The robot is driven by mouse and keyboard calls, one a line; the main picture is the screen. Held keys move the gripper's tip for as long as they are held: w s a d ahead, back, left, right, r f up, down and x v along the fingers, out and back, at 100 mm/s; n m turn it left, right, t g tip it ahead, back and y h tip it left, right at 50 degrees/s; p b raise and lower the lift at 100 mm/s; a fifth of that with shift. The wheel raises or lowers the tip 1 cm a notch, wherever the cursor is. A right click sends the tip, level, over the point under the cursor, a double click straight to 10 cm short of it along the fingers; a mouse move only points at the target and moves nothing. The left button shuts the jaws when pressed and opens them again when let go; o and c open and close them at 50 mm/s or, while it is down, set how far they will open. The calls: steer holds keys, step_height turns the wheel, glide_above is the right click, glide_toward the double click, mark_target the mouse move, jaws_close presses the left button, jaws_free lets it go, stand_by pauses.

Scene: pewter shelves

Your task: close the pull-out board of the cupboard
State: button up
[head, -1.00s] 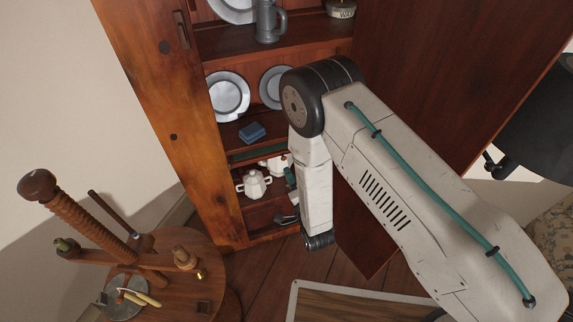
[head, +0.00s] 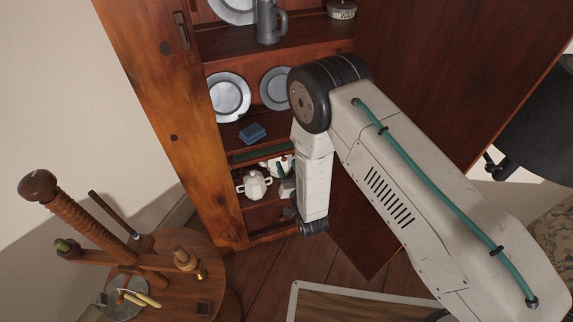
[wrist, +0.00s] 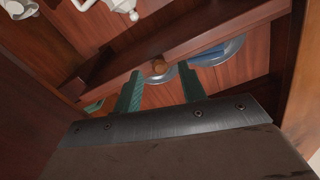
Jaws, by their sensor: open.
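The cupboard (head: 210,185) stands open in the head view, with shelves of pewter and white ware. A thin green strip (head: 255,153) shows below the shelf with the blue block; it may be the pull-out board's top, partly hidden by my arm. In the wrist view a wooden rail (wrist: 205,42) crosses the cupboard and carries a round wooden knob (wrist: 159,66). How far the board stands out I cannot tell. My gripper (wrist: 160,82) is open and empty, its two green fingers pointing toward the rail, with the knob between and beyond the tips. In the head view it is partly hidden.
A white teapot (head: 254,185) sits on the lower shelf close to my gripper. Plates (head: 230,97) and a blue block (head: 252,132) stand above. A round wooden stand (head: 180,290) is at lower left.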

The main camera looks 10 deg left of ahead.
mark_target(285, 161)
steer(key=shift+w+a, duration=0.35)
steer(key=shift+w, duration=0.3)
jaws_close()
steer(key=shift+x, duration=2.15)
jaws_free()
